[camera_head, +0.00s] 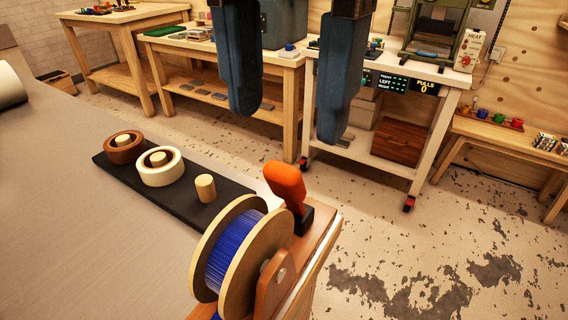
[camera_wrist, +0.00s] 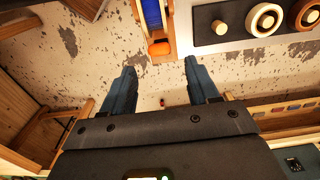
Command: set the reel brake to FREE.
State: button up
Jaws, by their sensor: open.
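The reel (camera_head: 243,252), wound with blue foil between tan wooden discs, stands on a wooden mount at the table's corner. The brake lever with an orange handle (camera_head: 284,184) stands behind the reel on a dark base, leaning a little to the left. No FREE marking can be read. My gripper (camera_head: 290,125) is open and empty, its two blue fingers above and beyond the lever, apart from it. In the wrist view the fingers of my gripper (camera_wrist: 165,80) point toward the orange handle (camera_wrist: 160,48), which lies past the tips beside the blue reel (camera_wrist: 152,14).
A black board (camera_head: 225,207) on the grey table (camera_head: 90,220) carries a brown ring, a cream ring and a bare peg. A white cart (camera_head: 395,165) with a press stands beyond. Wooden benches line the wall. The floor right of the table is clear.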

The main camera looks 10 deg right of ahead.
aim_at(285, 162)
jog(key=shift+f, duration=3.15)
grip_shut()
